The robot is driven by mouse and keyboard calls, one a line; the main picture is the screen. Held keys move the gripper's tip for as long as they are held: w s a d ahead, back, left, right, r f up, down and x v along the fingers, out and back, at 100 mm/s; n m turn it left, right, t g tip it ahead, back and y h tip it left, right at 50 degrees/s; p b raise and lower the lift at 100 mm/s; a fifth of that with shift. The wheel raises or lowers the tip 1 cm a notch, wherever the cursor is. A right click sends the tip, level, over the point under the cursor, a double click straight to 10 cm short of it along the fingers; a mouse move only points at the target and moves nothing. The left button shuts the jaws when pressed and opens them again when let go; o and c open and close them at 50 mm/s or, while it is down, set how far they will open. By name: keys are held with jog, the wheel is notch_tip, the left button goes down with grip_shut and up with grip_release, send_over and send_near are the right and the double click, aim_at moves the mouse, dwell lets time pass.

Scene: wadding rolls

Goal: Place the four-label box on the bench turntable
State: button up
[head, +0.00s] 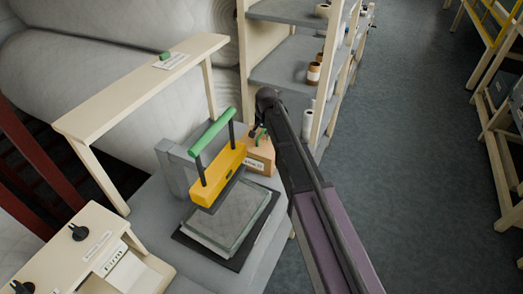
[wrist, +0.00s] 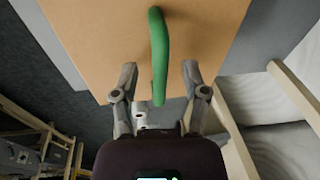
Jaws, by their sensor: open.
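A tan box (head: 262,158) with a white label on its visible side stands on the grey bench (head: 180,262), just behind the press, partly hidden by my arm. In the wrist view, the box's tan top (wrist: 100,35) fills the upper middle, with a green curved handle (wrist: 158,50) on it. My gripper (wrist: 160,75) is open, with one finger on each side of the handle and a gap to each. In the head view my arm hides most of the gripper. I cannot make out a turntable or the box's other labels.
A press with a yellow head (head: 218,175) and green bar stands close in front of the box, over a quilted pad (head: 230,222). A wooden shelf rack (head: 285,75) with small pots is behind. A wooden overhead shelf (head: 140,85) stands left. Grey floor (head: 415,130) is clear at right.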

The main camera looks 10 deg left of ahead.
grip_shut()
jog(key=shift+r, duration=0.1)
dwell(0.3)
notch_tip(320, 180, up, 10)
jog(key=p, duration=1)
dwell(0.6)
